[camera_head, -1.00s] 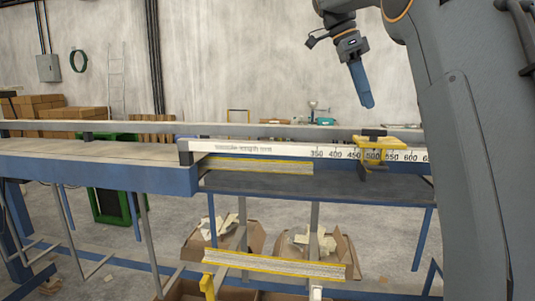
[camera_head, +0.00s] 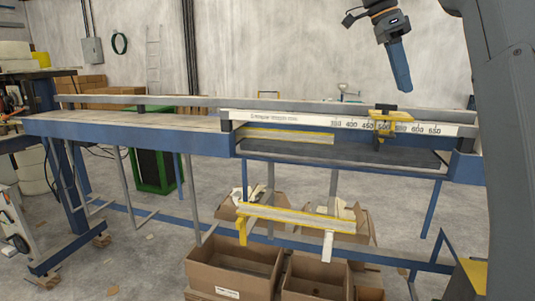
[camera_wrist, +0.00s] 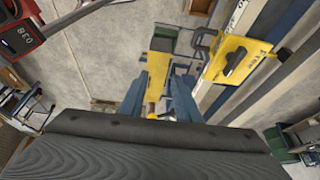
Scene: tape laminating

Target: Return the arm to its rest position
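My arm is raised at the right of the head view, partly cut off by the picture's top and right edges. My gripper (camera_head: 401,78) hangs down in the air above the far side of the bench, with its blue fingers seen side-on. The wrist view shows the two blue fingers of my gripper (camera_wrist: 156,82) apart. Floor and a yellow part show in line with the gap, farther off. I see nothing held between the fingers.
A long blue bench (camera_head: 150,135) crosses the view, with a white measuring rule (camera_head: 290,120) and a yellow stop block (camera_head: 388,123) on it. A yellow-edged strip (camera_head: 295,218) sits in front, above open cardboard boxes (camera_head: 235,268). A black and red machine stands at far left.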

